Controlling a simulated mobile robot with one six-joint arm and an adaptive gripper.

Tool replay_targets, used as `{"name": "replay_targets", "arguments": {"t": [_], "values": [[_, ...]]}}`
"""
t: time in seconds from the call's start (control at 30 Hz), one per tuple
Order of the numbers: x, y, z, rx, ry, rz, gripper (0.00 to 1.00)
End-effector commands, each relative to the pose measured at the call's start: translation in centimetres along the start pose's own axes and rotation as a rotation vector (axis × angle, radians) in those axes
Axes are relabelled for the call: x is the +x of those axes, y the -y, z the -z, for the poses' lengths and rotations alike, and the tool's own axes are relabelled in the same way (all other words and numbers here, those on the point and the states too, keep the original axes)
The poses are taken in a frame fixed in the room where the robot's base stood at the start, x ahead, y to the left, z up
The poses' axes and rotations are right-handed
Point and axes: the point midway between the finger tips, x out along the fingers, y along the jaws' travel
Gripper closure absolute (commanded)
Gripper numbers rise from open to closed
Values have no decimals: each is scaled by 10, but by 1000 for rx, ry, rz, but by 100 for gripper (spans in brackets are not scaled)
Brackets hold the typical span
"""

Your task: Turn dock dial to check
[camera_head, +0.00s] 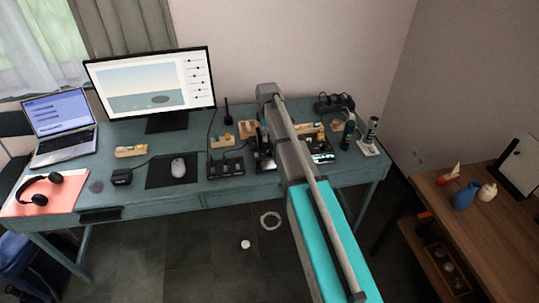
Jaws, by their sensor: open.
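A dark box with small controls on top (226,167) sits on the teal desk right of the mouse pad. A second dark device with a bright panel (321,157) sits right of my arm. I cannot tell which of them is the dock, and no dial or its setting can be made out at this size. My arm reaches across the desk from the lower right. My gripper (264,162) seems to hang at its far end, open, low over the desk between the two devices. The arm partly hides it and the desk behind it.
The teal desk (130,198) also holds a laptop (62,127), monitor (152,88), headphones (40,190), mouse (178,167) and small wooden blocks. A power strip (334,103) and upright bottles stand at the right end. A wooden side table (500,225) stands at right.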

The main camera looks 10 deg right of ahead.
Motion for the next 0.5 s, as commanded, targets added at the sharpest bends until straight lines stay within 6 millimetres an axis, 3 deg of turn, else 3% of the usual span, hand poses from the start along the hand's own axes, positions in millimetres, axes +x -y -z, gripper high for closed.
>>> {"name": "replay_targets", "arguments": {"t": [0.5], "values": [[43, 0, 0, 0, 0, 0, 28]]}}
